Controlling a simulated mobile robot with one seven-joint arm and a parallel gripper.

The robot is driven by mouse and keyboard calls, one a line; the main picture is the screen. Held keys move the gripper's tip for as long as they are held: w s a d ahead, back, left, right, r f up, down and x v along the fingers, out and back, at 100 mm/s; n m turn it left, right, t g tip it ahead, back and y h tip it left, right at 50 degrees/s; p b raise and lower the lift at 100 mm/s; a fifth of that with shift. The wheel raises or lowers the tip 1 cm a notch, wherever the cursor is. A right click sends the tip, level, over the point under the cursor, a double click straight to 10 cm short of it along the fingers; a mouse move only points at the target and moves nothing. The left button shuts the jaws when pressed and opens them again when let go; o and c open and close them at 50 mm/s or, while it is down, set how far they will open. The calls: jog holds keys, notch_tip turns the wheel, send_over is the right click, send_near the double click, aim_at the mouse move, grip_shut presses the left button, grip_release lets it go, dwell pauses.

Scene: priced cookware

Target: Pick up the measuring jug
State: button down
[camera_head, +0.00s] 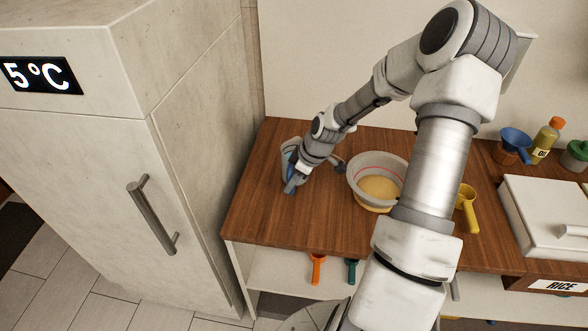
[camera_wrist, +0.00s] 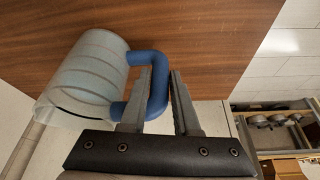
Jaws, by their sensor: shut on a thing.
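The measuring jug is a translucent grey cup with a blue handle. In the head view the jug (camera_head: 289,153) is at the far left of the wooden counter, partly hidden by my gripper (camera_head: 296,180). In the wrist view the jug (camera_wrist: 88,78) lies left of my gripper (camera_wrist: 162,80), and its blue handle (camera_wrist: 158,88) runs between the fingers. My gripper is shut on the handle. I cannot tell whether the jug touches the counter.
A sieve-like bowl (camera_head: 376,168) with tan contents stands right of the jug on the counter (camera_head: 262,205). A yellow scoop (camera_head: 467,207), a blue funnel (camera_head: 515,139), an oil bottle (camera_head: 546,138) and a white rice bin (camera_head: 548,215) are farther right. A fridge (camera_head: 190,110) stands close on the left.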

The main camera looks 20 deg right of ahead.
jog(key=shift+r, duration=0.2)
jog(key=shift+r, duration=2)
jog(key=d+r+p, duration=0.1)
jog(key=d+r, duration=0.5)
jog(key=d, duration=0.5)
jog(key=shift+w+d+r, duration=0.25)
jog(key=shift+d+r, duration=0.05)
jog(key=shift+a+r, duration=0.1)
